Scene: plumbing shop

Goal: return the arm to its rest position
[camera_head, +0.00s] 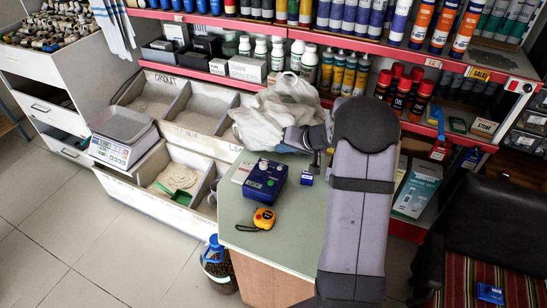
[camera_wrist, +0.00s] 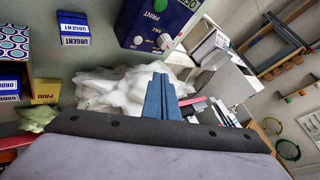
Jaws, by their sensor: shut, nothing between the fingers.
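My gripper (camera_wrist: 161,80) shows in the wrist view as two blue-grey fingers side by side, closed together with nothing between them. A crumpled white plastic bag (camera_wrist: 118,92) lies behind the fingers in that view; I cannot tell whether they touch it. In the head view my arm rises over the right side of the green-topped counter (camera_head: 240,226) and bends left at its top, near the same bag (camera_head: 279,108). The fingers cannot be made out clearly in the head view.
On the counter are a blue device (camera_head: 265,180), a yellow tape measure (camera_head: 264,218) and a small blue box (camera_head: 307,178). Shelves of bottles (camera_head: 343,74) stand behind. A scale (camera_head: 123,135) and bins are at left, a dark chair (camera_head: 490,225) at right.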

